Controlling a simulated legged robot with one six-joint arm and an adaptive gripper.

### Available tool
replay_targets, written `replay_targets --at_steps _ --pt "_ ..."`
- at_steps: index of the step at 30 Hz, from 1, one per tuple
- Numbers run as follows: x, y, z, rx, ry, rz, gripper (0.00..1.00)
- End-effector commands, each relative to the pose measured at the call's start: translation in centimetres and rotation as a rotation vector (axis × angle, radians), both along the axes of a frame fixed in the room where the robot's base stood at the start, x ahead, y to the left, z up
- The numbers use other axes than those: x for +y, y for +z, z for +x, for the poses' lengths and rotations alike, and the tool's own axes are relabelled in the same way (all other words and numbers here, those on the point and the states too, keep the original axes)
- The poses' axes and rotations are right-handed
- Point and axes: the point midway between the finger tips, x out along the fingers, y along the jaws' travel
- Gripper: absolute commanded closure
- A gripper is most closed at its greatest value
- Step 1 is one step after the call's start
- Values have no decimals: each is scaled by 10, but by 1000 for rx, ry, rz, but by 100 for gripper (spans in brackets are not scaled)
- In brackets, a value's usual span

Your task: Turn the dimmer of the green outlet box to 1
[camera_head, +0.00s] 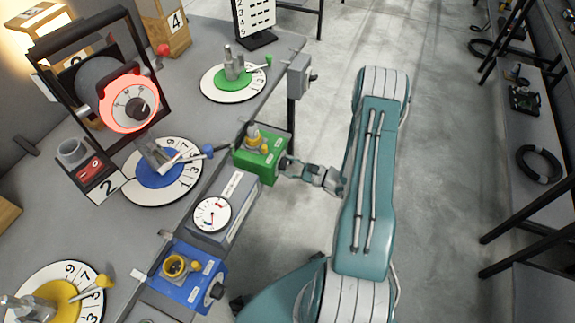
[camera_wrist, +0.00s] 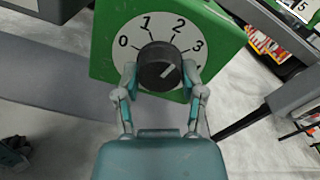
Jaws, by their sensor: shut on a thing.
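The green outlet box (camera_head: 262,150) stands at the table's right edge in the head view. In the wrist view the green box (camera_wrist: 108,55) shows a white dial with the numbers 0 to 3 readable; a further mark at lower right is partly covered. A black dimmer knob (camera_wrist: 158,62) sits at the dial's middle. A short pale mark lies on the knob's lower right part; I cannot tell which number it stands for. My gripper (camera_wrist: 160,74) is shut on the knob, one finger at each side. In the head view my gripper (camera_head: 290,168) meets the box's right side.
A blue outlet box (camera_head: 190,278) and a gauge box (camera_head: 222,210) stand along the same edge. A grey post (camera_head: 297,80) rises beyond the green box. Round numbered plates, including a blue one (camera_head: 160,170), lie on the table.

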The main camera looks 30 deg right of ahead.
Motion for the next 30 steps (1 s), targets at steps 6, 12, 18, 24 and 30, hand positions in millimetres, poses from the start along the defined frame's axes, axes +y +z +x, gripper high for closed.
replay_targets --at_steps 6,12,18,24,30 --pt "-1 2 2 -133 -2 -165 95" --pt "-1 2 2 -249 -1 -315 95" --pt "0 2 2 -361 -1 -458 95" --pt "0 2 2 -454 0 -578 95" --pt "0 2 2 -518 2 -664 95"
